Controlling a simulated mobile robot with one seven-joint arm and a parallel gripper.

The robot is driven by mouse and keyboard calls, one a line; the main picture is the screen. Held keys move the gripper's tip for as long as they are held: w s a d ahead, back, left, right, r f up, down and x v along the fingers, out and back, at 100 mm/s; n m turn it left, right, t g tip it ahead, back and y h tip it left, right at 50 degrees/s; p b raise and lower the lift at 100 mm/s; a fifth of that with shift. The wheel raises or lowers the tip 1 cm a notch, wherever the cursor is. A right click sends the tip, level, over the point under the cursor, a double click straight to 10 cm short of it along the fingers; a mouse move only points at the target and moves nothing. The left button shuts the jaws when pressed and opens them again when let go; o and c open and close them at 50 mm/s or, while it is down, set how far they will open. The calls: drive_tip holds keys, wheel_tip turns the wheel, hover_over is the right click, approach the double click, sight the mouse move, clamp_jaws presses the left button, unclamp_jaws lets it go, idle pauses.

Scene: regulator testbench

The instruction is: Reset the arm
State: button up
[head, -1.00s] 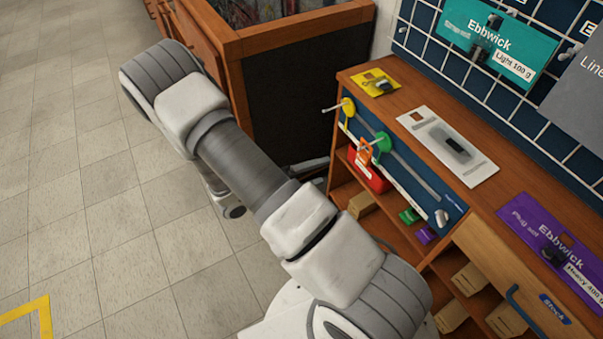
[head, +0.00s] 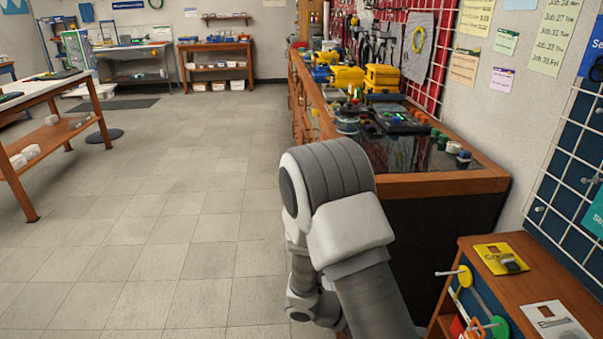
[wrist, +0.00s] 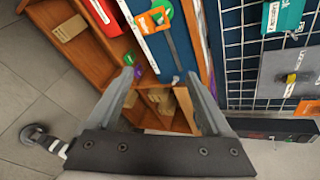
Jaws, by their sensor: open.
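My gripper (wrist: 160,85) shows in the wrist view, with its two fingers spread apart and nothing between them. It is open over the front of the wooden shelf unit (wrist: 98,45), whose lower shelves hold small boxes. In the head view my arm rises from the bottom centre and bends at a grey and white joint. The gripper itself is outside the head view.
A long workbench (head: 440,186) with yellow cases (head: 382,77) stands beyond my arm. The wooden shelf unit (head: 535,275) is at the lower right, below a wall grid (head: 560,165). A table (head: 95,100) stands at the left. The tiled floor (head: 170,230) between is clear.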

drive_tip(key=s+a+r+m+t+y, duration=0.2)
drive_tip(key=s+r+m+y, duration=0.25)
drive_tip(key=r+m, duration=0.45)
drive_tip(key=s+a+r+m+t+y, duration=0.3)
drive_tip(key=r+m+y, duration=0.2)
drive_tip(key=r+m, duration=0.45)
drive_tip(key=s+a+r+m+t+y, duration=0.2)
drive_tip(key=s+r+m+y, duration=0.2)
drive_tip(key=r+m, duration=0.55)
wheel_tip(320, 180, up, 14)
drive_tip(key=m+p, duration=0.2)
drive_tip(key=p, duration=1.5)
drive_tip(key=shift+a+r, duration=0.15)
drive_tip(key=shift+a, duration=0.05)
